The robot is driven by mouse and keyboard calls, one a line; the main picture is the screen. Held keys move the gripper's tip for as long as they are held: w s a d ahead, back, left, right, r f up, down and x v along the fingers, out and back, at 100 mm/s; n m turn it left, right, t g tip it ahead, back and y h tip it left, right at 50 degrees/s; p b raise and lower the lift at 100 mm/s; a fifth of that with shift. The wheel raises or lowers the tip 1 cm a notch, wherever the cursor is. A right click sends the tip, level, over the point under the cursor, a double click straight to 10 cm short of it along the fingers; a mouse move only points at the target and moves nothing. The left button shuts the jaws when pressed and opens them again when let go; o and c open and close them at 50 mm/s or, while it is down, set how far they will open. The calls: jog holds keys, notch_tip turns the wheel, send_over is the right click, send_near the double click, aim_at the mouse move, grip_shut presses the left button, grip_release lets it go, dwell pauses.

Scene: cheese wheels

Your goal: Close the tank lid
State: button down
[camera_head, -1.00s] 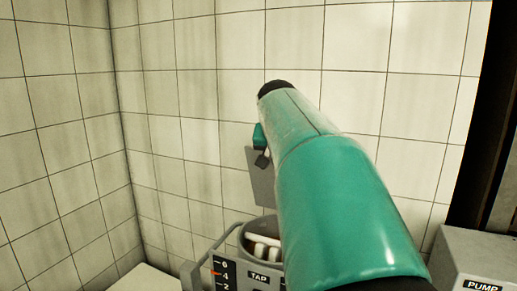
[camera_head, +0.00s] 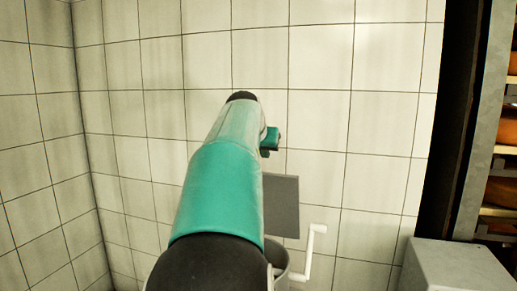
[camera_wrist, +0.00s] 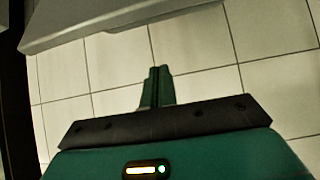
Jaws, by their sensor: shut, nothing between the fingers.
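The tank lid looks like the flat grey panel (camera_head: 282,206) standing upright against the tiled wall in the head view, right of my arm. Below it, a small part of the grey round tank (camera_head: 277,258) shows; my arm hides the rest. A teal part at my arm's far end shows above the lid, but the fingertips cannot be made out there. In the wrist view my gripper (camera_wrist: 158,72) is shut and empty, with its fingers together. It appears apart from the lid.
A white crank-shaped handle (camera_head: 312,250) stands right of the tank. A grey box (camera_head: 455,268) is at lower right, and a rack with orange cheese wheels (camera_head: 500,130) at far right. A grey edge (camera_wrist: 110,22), which I cannot identify, crosses the top of the wrist view.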

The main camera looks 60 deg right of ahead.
notch_tip(320, 180, down, 5)
jog(key=shift+w+d+f, duration=0.1)
jog(key=shift+d, duration=0.1)
dwell(0.6)
dwell(0.5)
